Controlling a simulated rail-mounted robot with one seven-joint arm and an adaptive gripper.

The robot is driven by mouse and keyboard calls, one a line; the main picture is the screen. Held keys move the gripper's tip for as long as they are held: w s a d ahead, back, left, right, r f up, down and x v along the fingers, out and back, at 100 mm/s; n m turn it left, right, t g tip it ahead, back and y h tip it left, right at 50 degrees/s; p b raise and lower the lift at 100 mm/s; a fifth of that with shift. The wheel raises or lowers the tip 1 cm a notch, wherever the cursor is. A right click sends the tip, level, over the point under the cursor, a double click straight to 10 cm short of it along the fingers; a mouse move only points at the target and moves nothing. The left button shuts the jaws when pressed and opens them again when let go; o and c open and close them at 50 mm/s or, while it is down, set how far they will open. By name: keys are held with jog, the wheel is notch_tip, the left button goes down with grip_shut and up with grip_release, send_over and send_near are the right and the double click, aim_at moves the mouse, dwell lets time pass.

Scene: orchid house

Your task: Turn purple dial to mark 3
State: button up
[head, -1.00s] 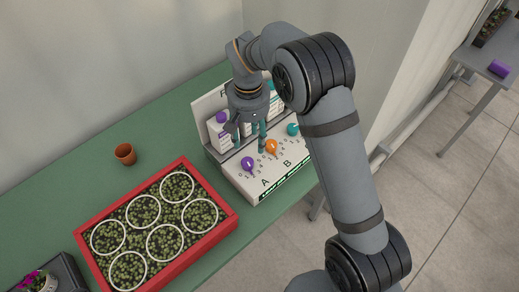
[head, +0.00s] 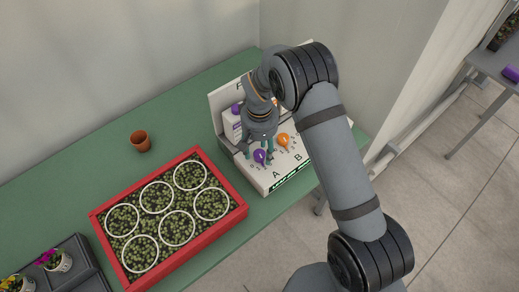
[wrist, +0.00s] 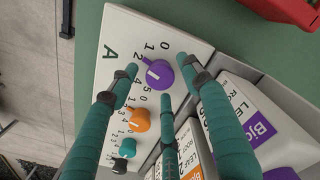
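In the head view my gripper (head: 257,153) is low over the dial. I cannot tell if any finger touches it.
An orange dial (wrist: 139,120) sits beside the purple one, with a teal dial (wrist: 129,147) beyond. White bottles (wrist: 243,105) stand close behind the dials. A red tray (head: 243,209) of small plants and a terracotta pot (head: 140,141) stand left on the green bench (head: 100,175).

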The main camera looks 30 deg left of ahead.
jog(key=shift+c, duration=1.2)
jog(key=c, duration=0.7)
jog(key=shift+c, duration=0.6)
jog(key=shift+n, duration=0.3)
jog(key=shift+f+n+b, duration=0.1)
jog(key=shift+n+b, duration=0.7)
jog(key=shift+n, duration=0.3)
jog(key=shift+n+b, duration=0.5)
jog(key=shift+n, duration=1.2)
jog(key=o, duration=1.1)
